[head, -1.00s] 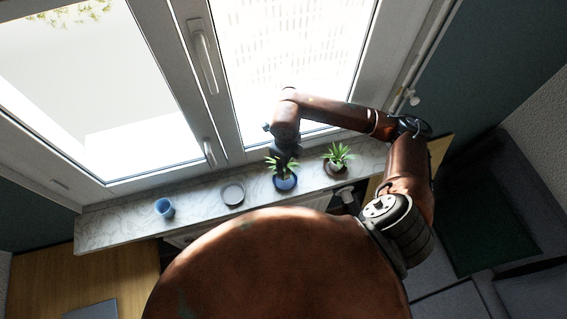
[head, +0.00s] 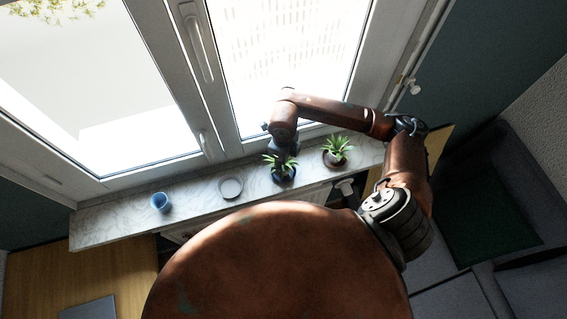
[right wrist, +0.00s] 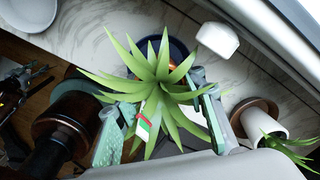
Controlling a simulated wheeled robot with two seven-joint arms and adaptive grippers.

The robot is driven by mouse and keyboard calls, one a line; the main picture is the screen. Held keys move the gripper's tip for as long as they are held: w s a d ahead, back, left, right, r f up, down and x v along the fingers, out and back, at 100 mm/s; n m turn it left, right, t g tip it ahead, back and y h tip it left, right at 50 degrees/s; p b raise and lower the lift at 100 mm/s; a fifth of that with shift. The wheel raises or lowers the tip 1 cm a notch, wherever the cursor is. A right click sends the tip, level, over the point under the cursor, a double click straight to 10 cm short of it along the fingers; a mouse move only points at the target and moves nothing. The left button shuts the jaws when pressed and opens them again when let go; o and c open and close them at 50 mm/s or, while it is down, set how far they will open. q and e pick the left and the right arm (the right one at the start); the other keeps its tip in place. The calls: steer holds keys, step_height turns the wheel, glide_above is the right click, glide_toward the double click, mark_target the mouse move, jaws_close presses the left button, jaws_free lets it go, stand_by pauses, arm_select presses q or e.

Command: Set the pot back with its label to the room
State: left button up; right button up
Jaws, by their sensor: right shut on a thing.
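The potted plant (head: 280,165) with spiky green leaves is at the windowsill, over a dark blue round base (head: 286,178). In the right wrist view its leaves (right wrist: 155,75) hide most of the pot, and the dark blue edge (right wrist: 179,48) shows behind them. A white label with red and green marks (right wrist: 146,127) shows below the leaves, on the side away from the window. My right gripper (right wrist: 160,132) has one finger on each side and is shut on the pot. The contact is hidden, and I cannot tell whether the pot is raised. My left gripper is out of view.
A second plant (head: 338,150) in a white pot (right wrist: 265,124) on a brown saucer stands close to the right. A grey saucer (head: 231,188) and a blue cup (head: 161,203) are to the left. A white object (right wrist: 218,39) is near the window side.

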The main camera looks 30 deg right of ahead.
steer(key=shift+f+b, duration=0.55)
steer(key=shift+f, duration=0.05)
steer(key=o, duration=1.6)
steer(key=shift+r+p, duration=1.3)
steer(key=shift+r, duration=1.2)
step_height(320, 180, up, 12)
